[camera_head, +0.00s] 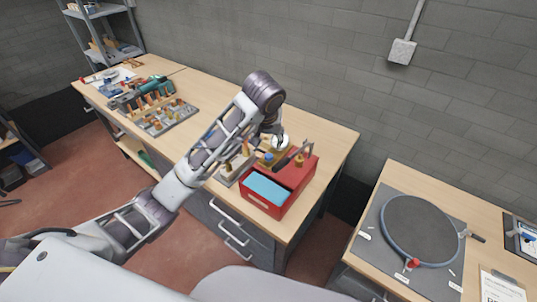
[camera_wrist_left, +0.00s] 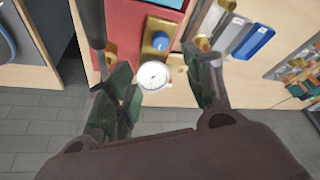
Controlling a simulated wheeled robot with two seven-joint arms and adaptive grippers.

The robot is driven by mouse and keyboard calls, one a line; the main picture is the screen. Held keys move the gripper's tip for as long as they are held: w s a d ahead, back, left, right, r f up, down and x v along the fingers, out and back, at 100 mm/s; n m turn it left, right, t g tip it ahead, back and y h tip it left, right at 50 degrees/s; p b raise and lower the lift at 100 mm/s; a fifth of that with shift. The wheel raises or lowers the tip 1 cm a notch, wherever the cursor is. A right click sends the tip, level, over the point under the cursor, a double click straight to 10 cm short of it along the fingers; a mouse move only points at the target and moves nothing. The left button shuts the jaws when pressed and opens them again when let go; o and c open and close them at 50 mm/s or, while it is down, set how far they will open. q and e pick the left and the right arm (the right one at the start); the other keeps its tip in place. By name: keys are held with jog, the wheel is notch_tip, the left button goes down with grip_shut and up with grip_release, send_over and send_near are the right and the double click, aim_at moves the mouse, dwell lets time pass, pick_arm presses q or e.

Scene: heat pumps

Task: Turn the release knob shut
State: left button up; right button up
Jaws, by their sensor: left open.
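A red pump box (camera_head: 297,178) with a light blue inside stands at the bench's front right corner. A blue round knob (camera_wrist_left: 160,41) sits on a brass block beside the red body; it also shows small in the head view (camera_head: 267,158). It is the clearest knob in view, and I cannot tell how far it is turned. A white dial gauge (camera_wrist_left: 153,76) is nearer the wrist camera than the knob. My left gripper (camera_wrist_left: 158,62) is open, with a green-padded finger on each side of the gauge and knob. Contact cannot be told. My right gripper is not in view.
A dark lever (camera_wrist_left: 94,25) rises beside the left finger. Metal and blue blocks (camera_wrist_left: 240,36) lie to the right in the wrist view. Trays of tools (camera_head: 165,112) are farther left on the bench. A second bench with a round plate (camera_head: 420,230) stands at the right.

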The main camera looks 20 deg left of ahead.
aim_at(269, 155)
pick_arm(q)
jog(key=shift+s+x, duration=0.2)
jog(key=shift+x, duration=6.35)
jog(key=shift+a+f, duration=0.1)
jog(key=c, duration=1)
